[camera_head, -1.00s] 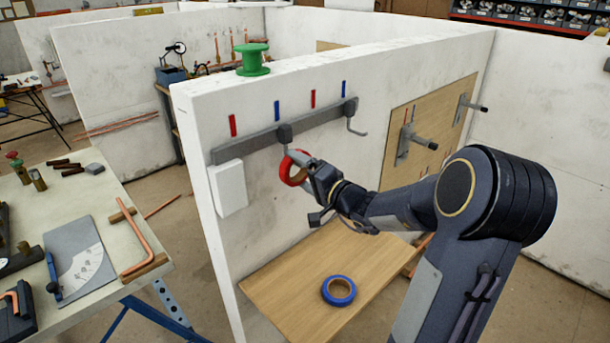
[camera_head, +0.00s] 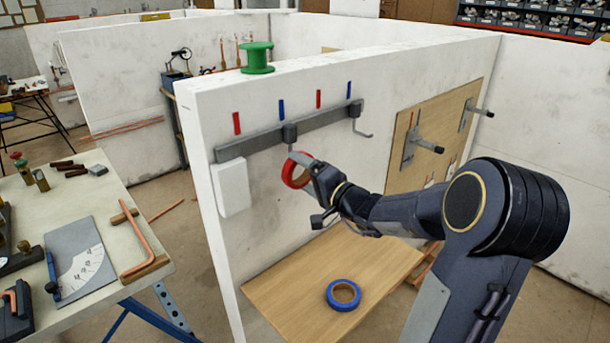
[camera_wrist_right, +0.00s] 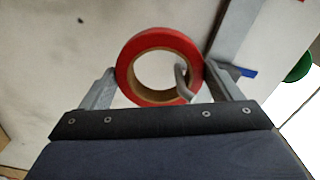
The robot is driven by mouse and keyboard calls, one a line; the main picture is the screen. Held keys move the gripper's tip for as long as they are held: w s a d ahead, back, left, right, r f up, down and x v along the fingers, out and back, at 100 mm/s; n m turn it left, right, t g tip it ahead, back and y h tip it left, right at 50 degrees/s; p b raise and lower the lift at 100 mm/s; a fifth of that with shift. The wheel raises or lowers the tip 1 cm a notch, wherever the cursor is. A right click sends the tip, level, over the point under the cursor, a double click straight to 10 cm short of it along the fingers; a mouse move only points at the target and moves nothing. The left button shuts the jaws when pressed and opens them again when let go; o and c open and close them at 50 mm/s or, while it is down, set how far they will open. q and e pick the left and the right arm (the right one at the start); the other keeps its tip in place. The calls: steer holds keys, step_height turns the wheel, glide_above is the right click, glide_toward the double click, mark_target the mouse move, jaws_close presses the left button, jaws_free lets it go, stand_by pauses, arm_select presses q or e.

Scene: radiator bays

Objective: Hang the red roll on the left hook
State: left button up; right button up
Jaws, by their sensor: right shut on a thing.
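The red roll (camera_head: 296,171) is a ring of tape with a tan core, held up close to the wall just below the left hook's grey block (camera_head: 290,133). My right gripper (camera_wrist_right: 160,72) is shut on the roll, with one finger on each side of it in the wrist view. There the red roll (camera_wrist_right: 128,75) shows face on, and the bent grey hook end (camera_wrist_right: 182,78) shows inside its hole, near the right rim and overlapping the lower rim. In the head view the hook's rod is mostly hidden behind the roll and gripper. My left gripper is not in view.
The right hook (camera_head: 362,130) on the same rail is empty. A blue roll (camera_head: 343,295) lies on the wooden shelf (camera_head: 285,290) below. A green spool (camera_head: 257,58) stands on the wall's top edge. A white box (camera_head: 231,187) sits left of the hook.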

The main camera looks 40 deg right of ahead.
steer(key=o, duration=0.8)
steer(key=shift+o, duration=0.2)
steer(key=s+b, duration=0.2)
steer(key=s, duration=0.5)
steer(key=shift+s+d, duration=0.35)
steer(key=shift+s, duration=0.05)
steer(key=shift+a, duration=0.1)
